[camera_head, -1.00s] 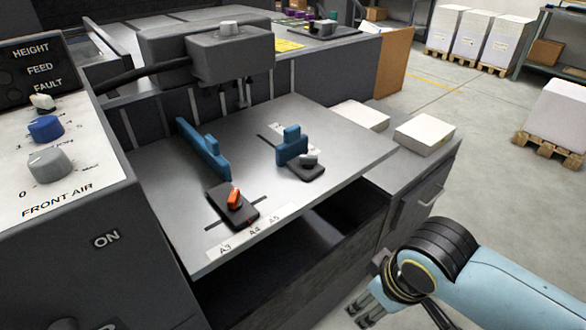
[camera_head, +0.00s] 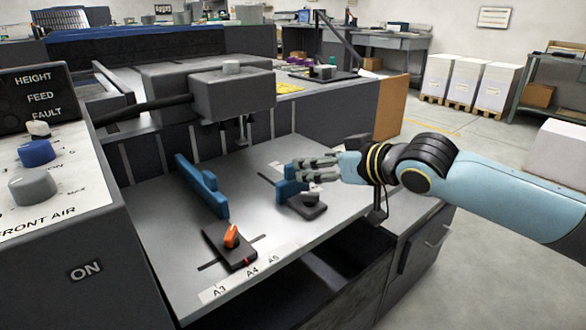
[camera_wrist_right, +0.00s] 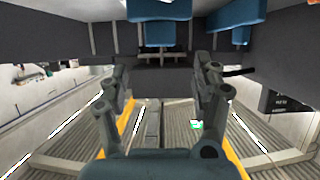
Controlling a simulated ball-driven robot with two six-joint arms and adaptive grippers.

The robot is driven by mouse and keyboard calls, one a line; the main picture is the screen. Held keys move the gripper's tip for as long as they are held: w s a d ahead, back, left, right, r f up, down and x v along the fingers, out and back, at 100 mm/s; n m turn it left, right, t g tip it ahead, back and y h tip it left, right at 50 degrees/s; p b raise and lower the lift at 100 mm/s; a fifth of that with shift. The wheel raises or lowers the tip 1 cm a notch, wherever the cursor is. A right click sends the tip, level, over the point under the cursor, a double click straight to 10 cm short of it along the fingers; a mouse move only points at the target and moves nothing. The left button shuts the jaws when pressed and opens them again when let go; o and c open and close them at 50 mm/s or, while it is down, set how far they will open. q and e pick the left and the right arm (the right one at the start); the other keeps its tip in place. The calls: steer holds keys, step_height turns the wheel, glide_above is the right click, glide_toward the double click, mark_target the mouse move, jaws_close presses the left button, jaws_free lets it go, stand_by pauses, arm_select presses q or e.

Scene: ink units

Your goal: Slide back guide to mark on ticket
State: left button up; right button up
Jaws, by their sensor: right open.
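A short blue guide (camera_head: 287,187) stands upright on the grey feed table (camera_head: 250,205), by a dark slot, with a black clamp block and grey lever (camera_head: 308,203) at its front. A longer blue guide (camera_head: 203,186) stands to its left. I cannot tell from the frames which guide is the back guide. My right gripper (camera_head: 299,170) is open, its fingers pointing left at the upper part of the short guide. In the right wrist view the short guide (camera_wrist_right: 160,12) shows beyond and between the open fingers (camera_wrist_right: 168,75); contact cannot be told. No ticket is clearly identifiable. My left gripper is not in view.
An orange lever on a black block (camera_head: 231,250) sits near the table's front edge, by a label strip marked A3, A4, A5 (camera_head: 248,275). A grey box (camera_head: 232,92) overhangs the table's back. A control panel (camera_head: 45,180) borders the left side.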

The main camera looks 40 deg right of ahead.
steer(key=b, duration=0.3)
glide_above(304, 188)
steer(key=a, duration=0.3)
steer(key=f, duration=0.3)
steer(key=shift+d+f, duration=0.25)
steer(key=shift+w, duration=0.45)
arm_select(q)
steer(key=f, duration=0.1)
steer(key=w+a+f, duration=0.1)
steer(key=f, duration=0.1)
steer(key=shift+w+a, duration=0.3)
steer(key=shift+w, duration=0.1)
arm_select(e)
jaws_close()
